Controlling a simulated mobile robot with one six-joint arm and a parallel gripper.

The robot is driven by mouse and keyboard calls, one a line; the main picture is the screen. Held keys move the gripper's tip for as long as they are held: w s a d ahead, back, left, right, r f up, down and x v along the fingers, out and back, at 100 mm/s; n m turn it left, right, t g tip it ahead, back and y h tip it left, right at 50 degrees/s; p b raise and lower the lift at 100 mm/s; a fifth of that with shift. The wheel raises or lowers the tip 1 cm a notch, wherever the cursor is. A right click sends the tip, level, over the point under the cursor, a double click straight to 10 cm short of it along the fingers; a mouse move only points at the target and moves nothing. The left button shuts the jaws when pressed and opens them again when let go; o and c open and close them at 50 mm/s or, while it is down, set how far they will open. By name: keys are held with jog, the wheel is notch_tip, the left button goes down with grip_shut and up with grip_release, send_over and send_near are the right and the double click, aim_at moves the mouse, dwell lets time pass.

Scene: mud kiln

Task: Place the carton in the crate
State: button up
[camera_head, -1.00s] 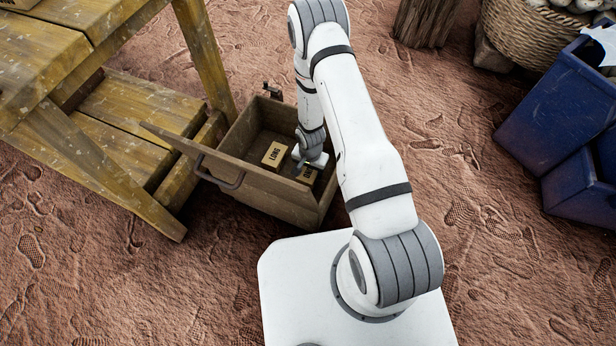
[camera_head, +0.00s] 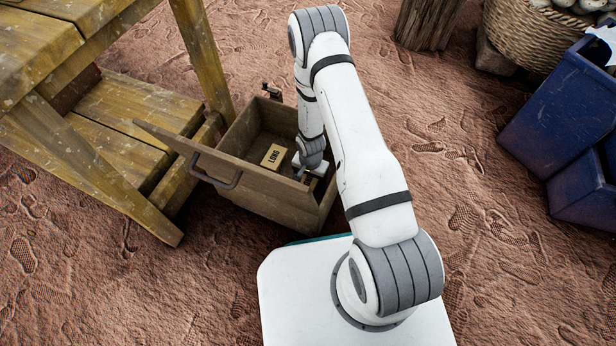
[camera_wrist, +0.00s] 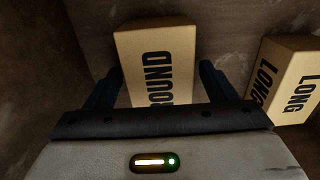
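The wooden crate (camera_head: 262,190) stands on the ground in front of my base, its lid swung open. A tan carton marked ROUND (camera_wrist: 156,55) lies in the crate and fills much of the wrist view. My gripper (camera_wrist: 160,70) is down inside the crate, its two dark fingers apart on either side of this carton. A small gap shows at the right finger; contact on the left is unclear. In the head view my gripper (camera_head: 311,173) hides most of this carton. A second carton marked LONG (camera_head: 273,156) lies beside it in the crate, also in the wrist view (camera_wrist: 290,80).
A yellow wooden workbench (camera_head: 130,118) stands close at the left of the crate. Blue bins (camera_head: 560,110) and a wicker basket (camera_head: 530,32) stand at the right, with a wooden stump (camera_head: 427,22) at the back. The ground between crate and bins is clear.

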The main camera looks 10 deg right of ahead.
jog(key=shift+r, duration=0.1)
jog(key=d+r+n+p, duration=0.2)
jog(key=r+p, duration=0.4)
jog(key=r, duration=1.5)
jog(key=d+r+n+p, duration=0.15)
jog(key=r+p, duration=0.45)
jog(key=r, duration=1.4)
jog(key=s+d+r+n+t, duration=0.1)
jog(key=s+r+n, duration=0.2)
jog(key=s+r, duration=1.4)
notch_tip(320, 180, up, 2)
jog(key=shift+s+r, duration=0.1)
jog(key=shift+s, duration=0.15)
jog(key=shift+d, duration=0.1)
